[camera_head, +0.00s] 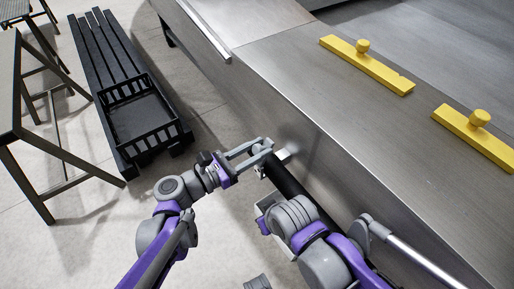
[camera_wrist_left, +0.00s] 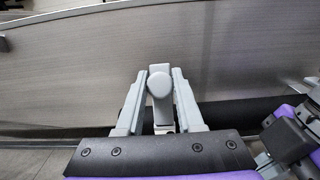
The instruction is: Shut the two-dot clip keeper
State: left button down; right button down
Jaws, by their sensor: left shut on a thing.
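My left gripper (camera_head: 262,147) reaches in from the left to the side of the metal deck. In the left wrist view its two fingers (camera_wrist_left: 161,88) are closed around a light grey part with a round end (camera_wrist_left: 160,85), in front of the metal side wall. A pale bracket (camera_head: 283,157) shows beside the fingertips in the head view, at the wall. I cannot make out any dots, or how far the clip keeper is shut. My right arm (camera_head: 325,262) is low in the middle; I cannot make out its fingers.
Two yellow bars with knobs (camera_head: 366,66) (camera_head: 473,137) lie on the deck. A black bar (camera_head: 287,185) runs along the wall beneath the gripper. A black slatted bench with a tray (camera_head: 140,117) and dark trestles (camera_head: 35,130) stand at left. A silver rod (camera_head: 425,262) is at lower right.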

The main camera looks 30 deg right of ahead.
aim_at(267, 144)
pick_arm(q)
jog(key=shift+d+r+y+p, duration=0.25)
jog(key=shift+d+y+p, duration=0.45)
jog(key=shift+y+p, duration=0.65)
jog(key=shift+w+d+f+y+p, duration=0.1)
jog(key=shift+d+y+p, duration=0.4)
jog(key=shift+y+p, duration=0.25)
jog(key=shift+d+f+y+p, duration=0.2)
jog(key=shift+d+y+p, duration=0.35)
jog(key=shift+y, duration=0.45)
jog(key=y, duration=0.1)
jog(key=d+f+y+p, duration=0.1)
jog(key=y, duration=0.1)
jog(key=shift+w+d+f+g, duration=0.1)
jog(key=shift+d+g, duration=0.15)
jog(key=shift+g, duration=0.05)
jog(key=shift+d+f+y+p, duration=0.3)
jog(key=shift+f+y, duration=0.1)
jog(key=shift+y, duration=0.5)
jog(key=shift+d+f+y+p, duration=0.2)
jog(key=shift+f+y+p, duration=0.15)
jog(key=shift+y, duration=0.55)
jog(key=shift+f, duration=0.15)
jog(key=c, duration=0.5)
grip_release()
jog(key=shift+c, duration=0.2)
